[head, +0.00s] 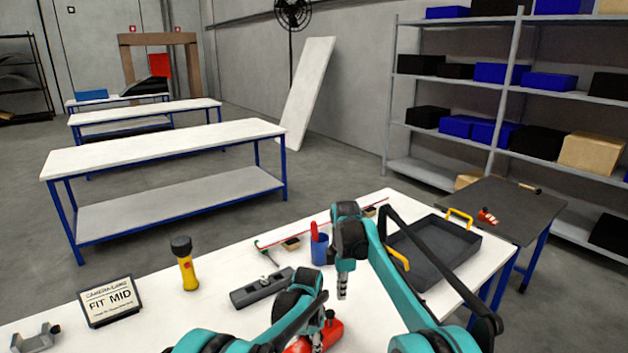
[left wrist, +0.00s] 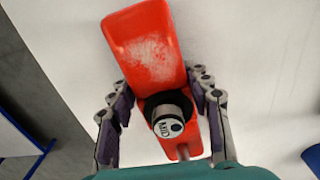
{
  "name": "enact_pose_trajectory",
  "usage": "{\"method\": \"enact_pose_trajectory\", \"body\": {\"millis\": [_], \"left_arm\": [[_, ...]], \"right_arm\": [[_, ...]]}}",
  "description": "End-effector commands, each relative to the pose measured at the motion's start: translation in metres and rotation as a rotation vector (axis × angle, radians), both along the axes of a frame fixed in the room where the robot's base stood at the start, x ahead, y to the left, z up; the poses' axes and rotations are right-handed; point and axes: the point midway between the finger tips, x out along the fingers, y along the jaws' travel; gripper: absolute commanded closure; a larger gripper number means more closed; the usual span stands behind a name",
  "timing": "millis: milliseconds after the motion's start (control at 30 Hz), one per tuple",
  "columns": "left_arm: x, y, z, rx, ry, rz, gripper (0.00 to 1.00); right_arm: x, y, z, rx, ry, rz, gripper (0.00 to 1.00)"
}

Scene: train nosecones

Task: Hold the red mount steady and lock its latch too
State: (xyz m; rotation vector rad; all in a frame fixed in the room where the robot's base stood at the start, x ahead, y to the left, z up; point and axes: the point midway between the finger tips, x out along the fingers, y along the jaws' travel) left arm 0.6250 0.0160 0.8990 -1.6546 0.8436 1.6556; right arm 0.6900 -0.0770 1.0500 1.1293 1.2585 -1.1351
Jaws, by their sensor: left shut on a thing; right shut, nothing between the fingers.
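The red mount (head: 327,334) is at the front of the white table, partly hidden by my left arm. It fills the middle of the left wrist view (left wrist: 148,45), with a worn, whitish patch on its face. A black round latch knob (left wrist: 168,110) with a small pale label stands on it; I cannot tell its lock position. My left gripper (left wrist: 163,135) is shut on the mount, one finger on each side near the knob. My right gripper (head: 342,294) is shut and empty, pointing down above the table behind the mount.
A grey block (head: 262,288), yellow flashlight (head: 189,272), blue cup (head: 319,250), sign (head: 110,301) and grey bracket (head: 36,338) stand on the white table. A dark tray (head: 440,250) with yellow handles lies right of my right arm. A dark side table (head: 510,208) stands beyond.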

Motion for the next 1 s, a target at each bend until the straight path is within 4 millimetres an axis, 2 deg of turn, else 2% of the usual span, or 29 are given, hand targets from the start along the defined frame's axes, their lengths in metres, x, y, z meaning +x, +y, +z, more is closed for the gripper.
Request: {"method": "enact_pose_trajectory", "body": {"millis": [133, 267, 700, 1000], "left_arm": [[0.0, 0.0, 0.0, 0.0, 0.0, 0.0, 0.86], [0.0, 0.0, 0.0, 0.0, 0.0, 0.0, 0.86], [0.0, 0.0, 0.0, 0.0, 0.0, 0.0, 0.86], [0.0, 0.0, 0.0, 0.0, 0.0, 0.0, 0.86]], "right_arm": [[-0.012, 0.006, 0.01, -0.011, 0.012, 0.002, 1.0], [-0.013, 0.006, 0.007, -0.013, 0.013, 0.0, 1.0], [-0.013, 0.005, -0.045, -0.013, 0.013, 0.0, 1.0], [-0.014, 0.004, -0.059, -0.013, 0.013, 0.0, 1.0]]}}
